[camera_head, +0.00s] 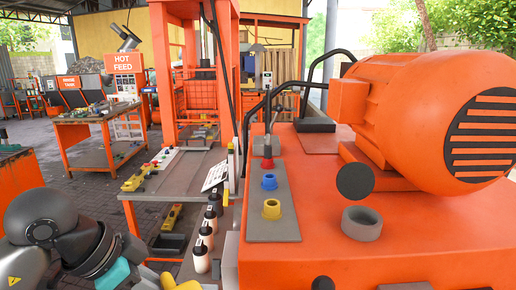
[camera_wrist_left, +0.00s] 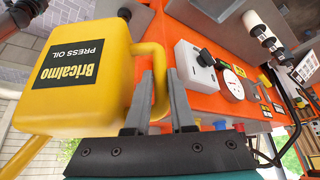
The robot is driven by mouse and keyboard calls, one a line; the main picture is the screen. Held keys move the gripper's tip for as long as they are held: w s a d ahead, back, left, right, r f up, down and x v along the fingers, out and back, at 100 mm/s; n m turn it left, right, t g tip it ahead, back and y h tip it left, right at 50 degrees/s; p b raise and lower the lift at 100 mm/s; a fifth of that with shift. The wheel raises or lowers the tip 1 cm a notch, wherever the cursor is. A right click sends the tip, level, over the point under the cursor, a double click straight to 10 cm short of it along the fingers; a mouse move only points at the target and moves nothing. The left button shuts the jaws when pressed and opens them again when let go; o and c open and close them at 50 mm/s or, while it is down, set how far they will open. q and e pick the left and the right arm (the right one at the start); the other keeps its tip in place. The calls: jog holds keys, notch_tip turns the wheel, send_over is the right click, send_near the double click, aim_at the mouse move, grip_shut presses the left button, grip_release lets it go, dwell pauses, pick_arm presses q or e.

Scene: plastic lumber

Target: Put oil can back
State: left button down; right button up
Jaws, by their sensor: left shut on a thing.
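The yellow oil can (camera_wrist_left: 112,95) fills the left of the left wrist view, with a dark label reading "Bricalmo PRESS OIL". It appears turned in that view. My left gripper (camera_wrist_left: 157,95) is shut on its yellow handle, which runs between the two grey fingers. In the head view my left arm comes in at the lower left. A small yellow part, apparently the oil can (camera_head: 180,285), shows at the bottom edge beside it; the rest is cut off. My right gripper is not in view.
A large orange machine (camera_head: 330,258) with a motor (camera_head: 420,110) fills the right. Several white bottles (camera_head: 201,255) stand in a row along its left side. A grey bench (camera_head: 180,172) stands ahead, with a work table (camera_head: 88,115) farther left. Paved floor (camera_head: 75,185) lies open between.

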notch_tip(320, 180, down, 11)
jog(key=b, duration=0.9)
jog(key=shift+b, duration=0.35)
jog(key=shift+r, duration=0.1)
